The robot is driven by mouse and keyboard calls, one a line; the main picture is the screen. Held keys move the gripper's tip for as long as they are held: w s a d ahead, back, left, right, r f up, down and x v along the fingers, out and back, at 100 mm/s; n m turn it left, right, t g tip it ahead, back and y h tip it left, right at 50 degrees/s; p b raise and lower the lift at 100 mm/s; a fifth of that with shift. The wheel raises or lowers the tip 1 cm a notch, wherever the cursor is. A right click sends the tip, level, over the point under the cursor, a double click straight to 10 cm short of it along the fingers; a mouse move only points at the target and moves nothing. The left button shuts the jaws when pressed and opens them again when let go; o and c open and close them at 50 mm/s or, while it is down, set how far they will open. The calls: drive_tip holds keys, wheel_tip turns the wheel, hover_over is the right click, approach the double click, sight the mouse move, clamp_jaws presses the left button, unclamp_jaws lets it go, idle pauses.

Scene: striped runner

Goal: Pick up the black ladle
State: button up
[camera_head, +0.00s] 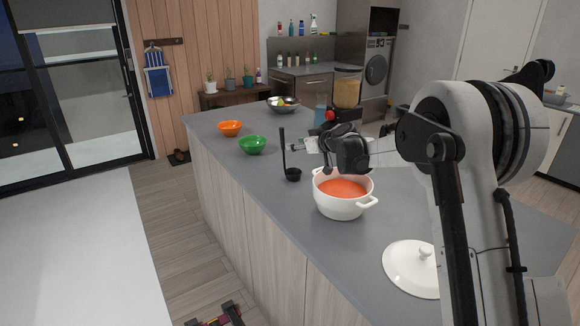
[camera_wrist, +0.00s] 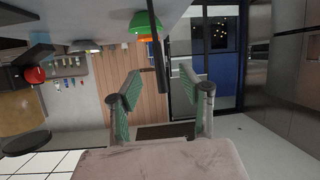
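The black ladle (camera_head: 293,175) stands on the grey counter with its bowl down and its handle upright, left of a white pot. In the wrist view its dark handle (camera_wrist: 159,65) shows beyond and roughly between the fingertips. My gripper (camera_head: 297,144) is just right of the handle in the head view, above the counter. In the wrist view my gripper (camera_wrist: 161,76) has its green-padded fingers spread apart with nothing held. The ladle's bowl is not clearly visible in the wrist view.
The white pot (camera_head: 341,208) of orange-red soup stands below my wrist. A white lid (camera_head: 414,269) lies nearer. A green bowl (camera_head: 252,146), an orange bowl (camera_head: 230,129) and a metal bowl (camera_head: 283,107) are farther back. Counter left of the ladle is clear.

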sight(284, 143)
drive_tip(key=x, duration=0.4)
drive_tip(key=shift+r+p+x, duration=0.1)
drive_tip(key=shift+p+x, duration=0.15)
drive_tip(key=shift+x, duration=1.05)
drive_tip(key=shift+r+p+x, duration=0.15)
drive_tip(key=shift+p+x, duration=0.1)
drive_tip(key=shift+x, duration=1.05)
drive_tip(key=shift+w, duration=0.15)
clamp_jaws()
